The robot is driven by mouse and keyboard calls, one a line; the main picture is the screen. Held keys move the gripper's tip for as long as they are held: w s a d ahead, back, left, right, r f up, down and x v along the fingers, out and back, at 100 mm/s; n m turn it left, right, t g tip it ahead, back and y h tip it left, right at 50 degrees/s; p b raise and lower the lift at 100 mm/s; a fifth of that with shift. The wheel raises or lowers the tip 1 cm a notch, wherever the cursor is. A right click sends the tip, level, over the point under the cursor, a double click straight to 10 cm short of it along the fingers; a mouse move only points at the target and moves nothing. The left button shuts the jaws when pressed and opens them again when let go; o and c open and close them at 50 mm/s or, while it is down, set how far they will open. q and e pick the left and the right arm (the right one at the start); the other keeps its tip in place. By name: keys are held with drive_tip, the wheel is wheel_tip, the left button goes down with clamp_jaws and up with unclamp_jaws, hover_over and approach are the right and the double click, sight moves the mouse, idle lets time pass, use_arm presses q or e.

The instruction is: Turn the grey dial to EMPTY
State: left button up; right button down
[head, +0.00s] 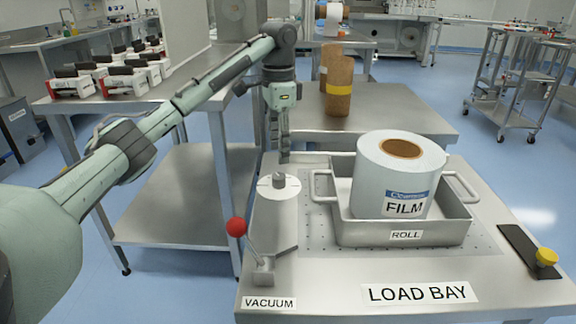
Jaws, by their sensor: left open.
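A small grey knob (279,180) sits on top of a pale upright cylinder (276,222) at the left of the load bay table; it may be the grey dial. No EMPTY mark is readable in the head view. My left gripper (284,158) points down just above and behind the knob. It is open, and nothing shows between its fingers. The small gap to the knob is hard to judge. My right gripper is not in view.
A red-knobbed lever (237,227) labelled VACUUM stands in front of the cylinder. A metal tray (402,233) holding a FILM roll (396,175) is to the right. A yellow knob (547,256) sits at the right edge. The table's front right is clear.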

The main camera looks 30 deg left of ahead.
sight(279, 176)
use_arm(q)
drive_tip(key=f, duration=0.4)
drive_tip(key=shift+s+f, duration=0.1)
drive_tip(key=shift+s, duration=0.25)
drive_tip(key=shift+f, duration=1.25)
drive_tip(key=shift+w+f, duration=0.1)
drive_tip(key=shift+f, duration=0.1)
clamp_jaws()
drive_tip(key=shift+n, duration=1)
drive_tip(key=n, duration=0.7)
drive_tip(key=shift+r, duration=0.1)
drive_tip(key=shift+n, duration=1.5)
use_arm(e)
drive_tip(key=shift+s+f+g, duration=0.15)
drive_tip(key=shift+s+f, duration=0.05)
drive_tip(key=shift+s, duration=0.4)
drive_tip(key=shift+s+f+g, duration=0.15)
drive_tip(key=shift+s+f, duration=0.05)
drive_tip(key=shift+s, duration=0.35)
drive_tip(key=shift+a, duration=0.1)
